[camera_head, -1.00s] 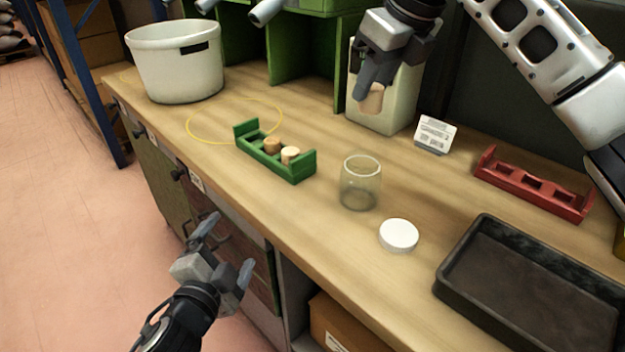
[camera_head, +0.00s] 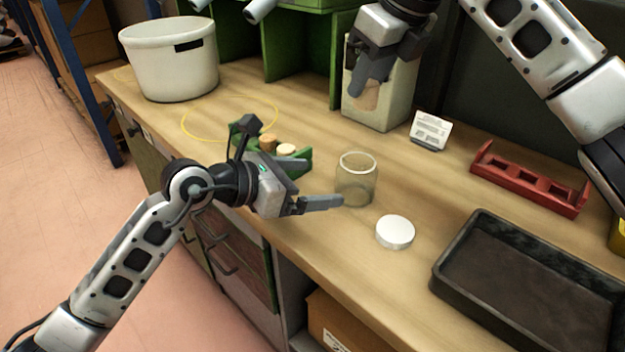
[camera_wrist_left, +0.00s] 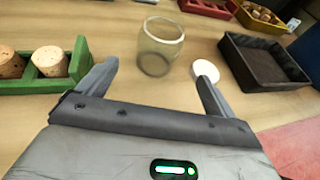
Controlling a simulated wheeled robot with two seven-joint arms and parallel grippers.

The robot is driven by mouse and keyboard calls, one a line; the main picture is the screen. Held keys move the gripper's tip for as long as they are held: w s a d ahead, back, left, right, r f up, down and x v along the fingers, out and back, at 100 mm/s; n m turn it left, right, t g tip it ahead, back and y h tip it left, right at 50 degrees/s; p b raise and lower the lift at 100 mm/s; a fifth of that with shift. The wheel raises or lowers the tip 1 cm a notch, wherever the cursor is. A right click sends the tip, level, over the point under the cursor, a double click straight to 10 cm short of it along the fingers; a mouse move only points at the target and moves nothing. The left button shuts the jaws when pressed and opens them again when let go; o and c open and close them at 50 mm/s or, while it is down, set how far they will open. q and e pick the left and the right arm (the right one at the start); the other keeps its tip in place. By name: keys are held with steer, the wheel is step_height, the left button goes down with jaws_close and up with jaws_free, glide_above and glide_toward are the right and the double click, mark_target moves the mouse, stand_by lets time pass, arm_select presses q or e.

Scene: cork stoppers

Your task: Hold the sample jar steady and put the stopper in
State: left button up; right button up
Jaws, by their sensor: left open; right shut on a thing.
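The clear glass sample jar (camera_head: 357,180) stands upright and open on the bench; it also shows in the left wrist view (camera_wrist_left: 160,47). My left gripper (camera_head: 325,192) is open, its fingers pointing at the jar from the left; in the left wrist view the jar is beyond the fingertips, apparently not between them. My right gripper (camera_head: 368,88) is shut on a cork stopper (camera_head: 366,97) and holds it above the bench, behind the jar. Two more corks stand in the green rack (camera_wrist_left: 75,65), partly hidden by my left gripper in the head view.
A white lid (camera_head: 395,232) lies just right of the jar. A black tray (camera_head: 440,262) and a red rack (camera_head: 528,180) are to the right. A pale container (camera_head: 400,95) stands behind the held cork, with a label card (camera_head: 430,130) beside it. A white bucket (camera_head: 168,65) stands at the back left.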

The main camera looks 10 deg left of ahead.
mark_target(359, 181)
arm_select(q)
steer(key=shift+w+f, duration=0.2)
steer(key=x, duration=1.1)
steer(key=shift+w+d+f, duration=0.2)
